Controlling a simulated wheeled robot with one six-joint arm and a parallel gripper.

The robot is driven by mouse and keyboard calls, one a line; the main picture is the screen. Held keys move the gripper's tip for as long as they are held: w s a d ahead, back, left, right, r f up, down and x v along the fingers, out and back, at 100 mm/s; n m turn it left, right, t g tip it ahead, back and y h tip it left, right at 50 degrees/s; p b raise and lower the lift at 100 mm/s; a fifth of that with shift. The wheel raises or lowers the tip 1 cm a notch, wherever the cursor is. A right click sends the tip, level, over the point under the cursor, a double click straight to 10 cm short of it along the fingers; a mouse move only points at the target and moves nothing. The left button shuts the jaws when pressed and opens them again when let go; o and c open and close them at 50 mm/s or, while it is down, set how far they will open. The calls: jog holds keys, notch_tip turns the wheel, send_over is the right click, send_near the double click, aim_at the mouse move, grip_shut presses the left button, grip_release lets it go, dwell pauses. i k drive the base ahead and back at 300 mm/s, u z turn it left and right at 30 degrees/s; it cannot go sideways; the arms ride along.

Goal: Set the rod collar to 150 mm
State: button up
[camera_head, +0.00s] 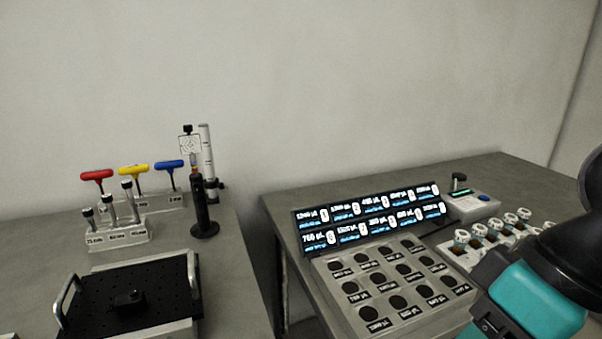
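A pale upright rod or scale (207,150) stands at the back of the left bench, with a dark foot. In front of it is a black post holder (203,205) on a round base. A white card with a printed pattern (190,145) and a black knob (187,129) show above the holder. I cannot pick out the rod collar for certain, and the millimetre marks are too small to read. My teal and black arm fills the lower right corner. My gripper is not in view.
Red, yellow and blue-handled keys (134,170) stand in a rack behind a clear holder of posts (120,233). A black breadboard (110,292) with metal handles lies in front. A gap separates the benches. The right bench holds lit displays (370,215), a socketed tray (350,323) and small jars (493,229).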

aim_at(208, 186)
jog(key=z, duration=1)
jog(key=k, duration=0.95)
jog(key=u, duration=1.85)
jog(key=i, duration=1)
